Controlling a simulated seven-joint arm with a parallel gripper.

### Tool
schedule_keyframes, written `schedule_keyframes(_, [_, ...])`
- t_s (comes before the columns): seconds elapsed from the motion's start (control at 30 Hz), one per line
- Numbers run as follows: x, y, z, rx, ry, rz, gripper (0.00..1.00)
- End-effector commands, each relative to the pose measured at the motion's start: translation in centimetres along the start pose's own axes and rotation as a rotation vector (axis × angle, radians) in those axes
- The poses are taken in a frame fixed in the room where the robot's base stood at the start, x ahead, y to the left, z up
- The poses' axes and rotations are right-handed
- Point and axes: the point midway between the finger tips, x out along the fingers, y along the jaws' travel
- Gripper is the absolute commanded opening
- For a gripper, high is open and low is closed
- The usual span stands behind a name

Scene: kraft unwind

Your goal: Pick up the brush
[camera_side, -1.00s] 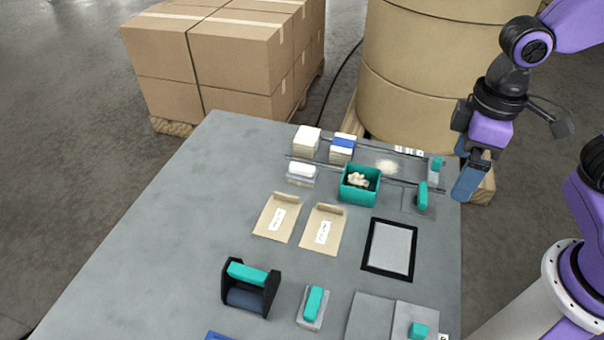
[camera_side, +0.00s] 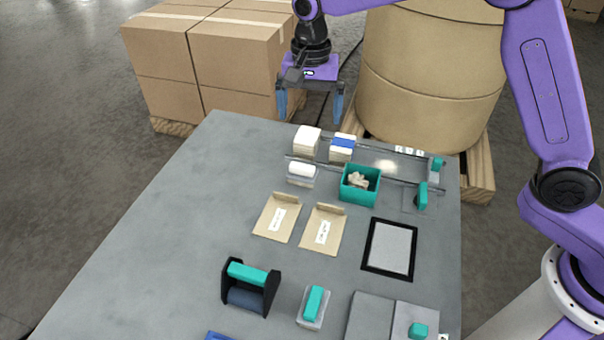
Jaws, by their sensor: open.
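No item is plainly a brush with visible bristles; several teal-handled tools could be it, and I cannot tell which. One is a teal handle on a pale grey block (camera_side: 313,304) at the front middle. Another is an upright teal handle (camera_side: 422,196) at the right, beside the teal bin, and a smaller teal-topped piece (camera_side: 436,168) stands behind it. My gripper (camera_side: 310,105) is open and empty, fingers pointing down, raised near the table's far edge behind the white stacks. It is well away from the teal-handled tools.
The grey table (camera_side: 160,240) is clear on its left. A teal bin (camera_side: 360,185) holds pale crumpled pieces. Two kraft envelopes (camera_side: 322,230), a black-framed pad (camera_side: 390,248) and a black roller stand (camera_side: 250,288) lie nearer. Cartons (camera_side: 215,60) and a large kraft roll (camera_side: 430,70) stand behind.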

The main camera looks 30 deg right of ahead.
Motion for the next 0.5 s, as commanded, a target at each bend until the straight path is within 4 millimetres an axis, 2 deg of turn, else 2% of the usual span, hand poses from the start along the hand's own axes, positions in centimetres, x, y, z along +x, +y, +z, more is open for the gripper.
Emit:
schedule_keyframes(0.1, [0.7,-1.1,-1.2,0.102,-0.001,0.002,1.0])
schedule_keyframes(0.33, [1.7,-1.7,-2.1,0.177,-0.001,0.004,1.0])
schedule_keyframes(0.5, [4.3,-1.6,-2.1,0.178,-0.003,0.007,1.0])
